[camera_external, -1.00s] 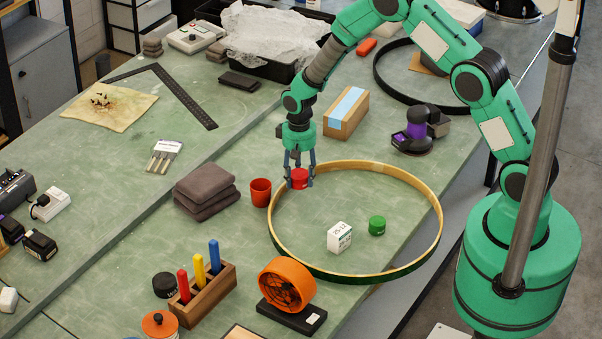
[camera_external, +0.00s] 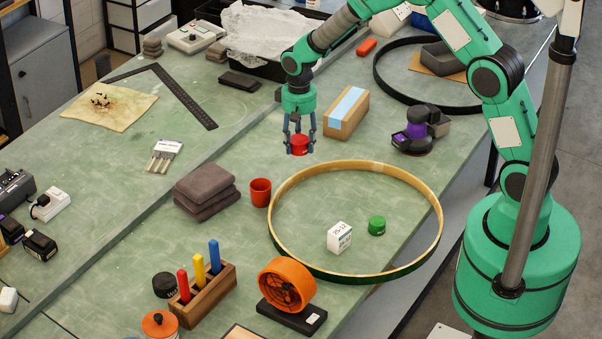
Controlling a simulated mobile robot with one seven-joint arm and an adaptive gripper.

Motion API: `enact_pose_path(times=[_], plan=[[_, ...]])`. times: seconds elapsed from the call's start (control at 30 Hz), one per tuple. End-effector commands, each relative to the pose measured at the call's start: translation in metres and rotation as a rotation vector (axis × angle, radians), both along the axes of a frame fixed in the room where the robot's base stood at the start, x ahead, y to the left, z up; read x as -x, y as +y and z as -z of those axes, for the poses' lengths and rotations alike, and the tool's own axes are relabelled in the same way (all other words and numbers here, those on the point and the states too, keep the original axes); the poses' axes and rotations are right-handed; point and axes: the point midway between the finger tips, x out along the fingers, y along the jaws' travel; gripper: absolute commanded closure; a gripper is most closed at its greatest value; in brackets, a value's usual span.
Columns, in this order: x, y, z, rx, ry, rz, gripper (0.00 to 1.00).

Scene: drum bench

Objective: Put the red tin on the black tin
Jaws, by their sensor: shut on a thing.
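My gripper (camera_external: 299,148) is shut on the red tin (camera_external: 299,146) and holds it above the bench, behind the wooden hoop and in front of the cardboard box. The black tin (camera_external: 165,285) is small and round. It stands on the bench at the lower left, beside the wooden block with coloured pegs. Nothing is seen on top of it. My gripper is well behind and to the right of it.
The hoop (camera_external: 436,190) encloses a green tin (camera_external: 377,225) and a white box (camera_external: 339,238). A red cup (camera_external: 260,192), folded grey cloths (camera_external: 205,190), peg block (camera_external: 207,297), orange fan (camera_external: 286,285) and orange-lidded pot (camera_external: 159,324) stand nearby. Open bench lies left of the cloths.

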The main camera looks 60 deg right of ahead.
Motion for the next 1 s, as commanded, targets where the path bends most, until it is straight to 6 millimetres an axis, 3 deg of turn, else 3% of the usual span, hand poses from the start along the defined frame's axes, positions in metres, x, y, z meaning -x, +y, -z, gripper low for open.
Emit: enact_pose_path(times=[0.13,0.57,0.77,1.0], plan=[[-0.002,0.002,-0.016,0.0,0.0,-0.001,0.82],[-0.041,0.066,-0.016,0.0,-0.001,0.009,0.82],[-0.067,0.121,-0.016,0.0,-0.001,0.015,0.82],[-0.098,0.215,-0.017,0.0,-0.002,0.03,0.82]])
